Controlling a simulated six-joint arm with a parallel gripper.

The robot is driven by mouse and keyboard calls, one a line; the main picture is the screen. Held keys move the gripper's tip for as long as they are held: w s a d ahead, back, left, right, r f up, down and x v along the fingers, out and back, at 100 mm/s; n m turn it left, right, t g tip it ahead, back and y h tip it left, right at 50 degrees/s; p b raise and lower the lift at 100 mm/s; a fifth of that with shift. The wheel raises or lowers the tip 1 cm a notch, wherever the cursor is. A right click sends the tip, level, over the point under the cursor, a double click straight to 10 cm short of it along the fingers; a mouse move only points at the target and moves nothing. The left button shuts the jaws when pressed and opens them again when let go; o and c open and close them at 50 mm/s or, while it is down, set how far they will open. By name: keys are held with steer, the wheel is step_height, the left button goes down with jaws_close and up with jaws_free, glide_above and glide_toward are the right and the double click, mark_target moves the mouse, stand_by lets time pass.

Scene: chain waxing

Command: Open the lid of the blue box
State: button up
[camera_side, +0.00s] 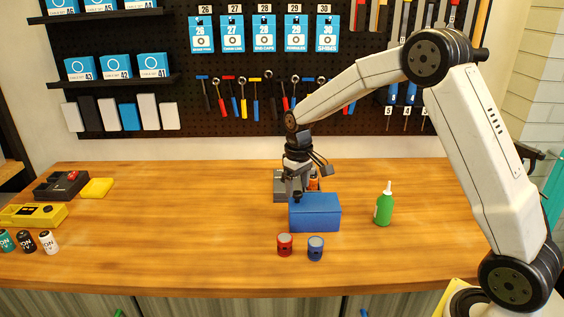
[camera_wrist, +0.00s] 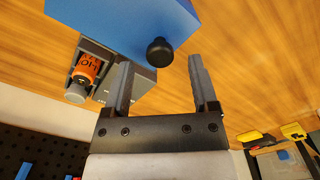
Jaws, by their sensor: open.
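The blue box (camera_side: 316,215) stands on the wooden table, and its lid looks closed. In the wrist view part of the box (camera_wrist: 125,22) fills the top, with a round black knob (camera_wrist: 160,52) sticking out from it. My gripper (camera_side: 297,193) is at the box's back left top edge in the side view. In the wrist view my gripper (camera_wrist: 161,62) is open and empty, with one finger on each side of the knob. Neither finger visibly touches it. In the side view the arm partly hides the knob area.
A grey holder (camera_side: 280,187) with an orange cylinder (camera_wrist: 88,68) stands just behind the box. A red can (camera_side: 285,246) and a blue can (camera_side: 316,249) stand in front. A green bottle (camera_side: 384,205) stands to the right. The table's left middle is clear.

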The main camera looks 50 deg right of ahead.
steer(key=shift+f, duration=0.9)
jaws_close()
stand_by(0.9)
